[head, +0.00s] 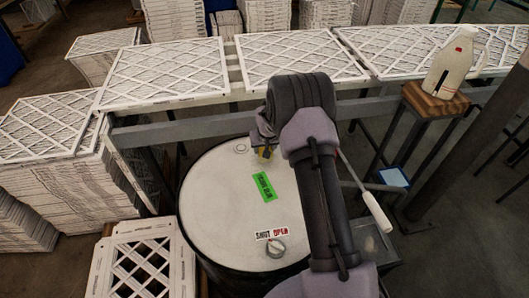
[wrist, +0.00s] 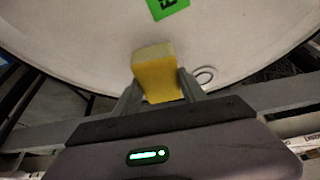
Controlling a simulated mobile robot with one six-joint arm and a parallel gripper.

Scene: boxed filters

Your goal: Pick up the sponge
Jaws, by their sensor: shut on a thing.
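The yellow sponge (wrist: 158,80) is between the two fingers of my gripper (wrist: 160,92) in the wrist view. My gripper is shut on it, with a finger at each side. I cannot tell whether the sponge touches the lid.
The lid carries a green label (head: 263,187) and a knob (head: 275,249). Behind it runs a grey rail with filter panels (head: 165,70). A white jug (head: 453,65) stands on a wooden stool (head: 435,100) at right. A white-handled tool (head: 376,211) is right of my arm.

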